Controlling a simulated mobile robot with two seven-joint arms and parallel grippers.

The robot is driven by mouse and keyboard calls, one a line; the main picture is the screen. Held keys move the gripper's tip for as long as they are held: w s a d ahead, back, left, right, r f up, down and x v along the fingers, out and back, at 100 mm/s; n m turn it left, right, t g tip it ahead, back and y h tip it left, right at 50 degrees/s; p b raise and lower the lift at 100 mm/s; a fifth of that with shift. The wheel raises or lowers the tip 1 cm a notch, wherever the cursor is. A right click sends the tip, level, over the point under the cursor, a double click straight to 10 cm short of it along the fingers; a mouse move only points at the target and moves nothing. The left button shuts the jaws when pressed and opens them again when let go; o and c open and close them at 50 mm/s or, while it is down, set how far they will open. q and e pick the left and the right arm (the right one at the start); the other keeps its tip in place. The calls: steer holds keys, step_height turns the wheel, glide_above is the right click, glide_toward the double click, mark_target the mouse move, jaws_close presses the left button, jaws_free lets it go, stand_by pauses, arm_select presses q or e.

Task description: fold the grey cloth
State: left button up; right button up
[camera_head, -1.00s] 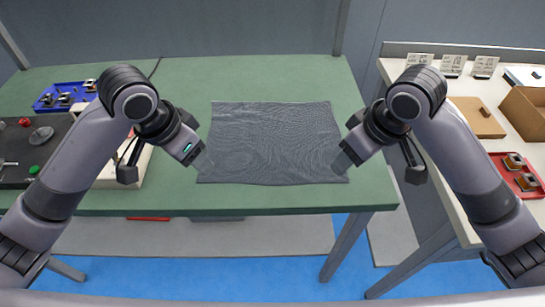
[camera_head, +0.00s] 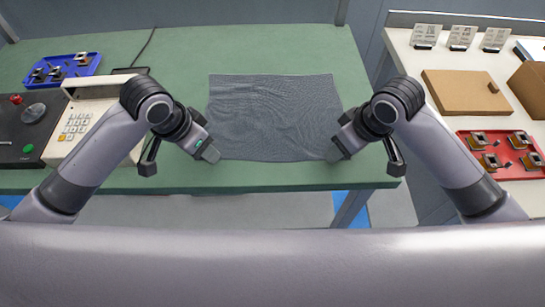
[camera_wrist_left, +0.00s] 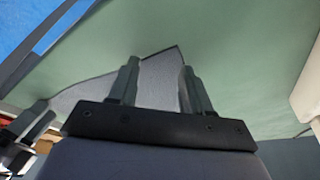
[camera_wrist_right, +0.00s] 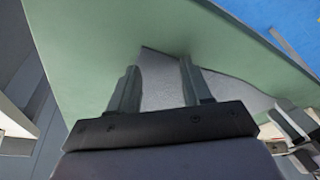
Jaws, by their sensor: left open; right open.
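The grey cloth (camera_head: 272,115) lies flat and spread out on the green table (camera_head: 210,60), with slight wrinkles. My left gripper (camera_head: 212,154) is open at the cloth's near left corner. In the left wrist view the cloth's corner (camera_wrist_left: 155,80) shows between the two spread fingers (camera_wrist_left: 156,80). My right gripper (camera_head: 336,154) is open at the near right corner. In the right wrist view the cloth (camera_wrist_right: 162,85) shows between its spread fingers (camera_wrist_right: 158,85). I cannot tell whether the fingers touch the cloth.
A keypad box (camera_head: 85,118), a dark control panel (camera_head: 28,125) and a blue tray (camera_head: 66,70) stand on the left of the table. A side bench at right holds a red tray (camera_head: 503,172) and a cardboard box (camera_head: 458,93). The table behind the cloth is clear.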

arm_select(q)
steer(key=shift+f, duration=0.15)
arm_select(e)
steer(key=shift+f, duration=0.2)
arm_select(q)
steer(key=shift+c, duration=1.2)
arm_select(e)
steer(key=shift+r, duration=0.1)
steer(key=shift+c, duration=1.2)
arm_select(q)
jaws_close()
arm_select(e)
jaws_close()
steer(key=shift+r, duration=0.1)
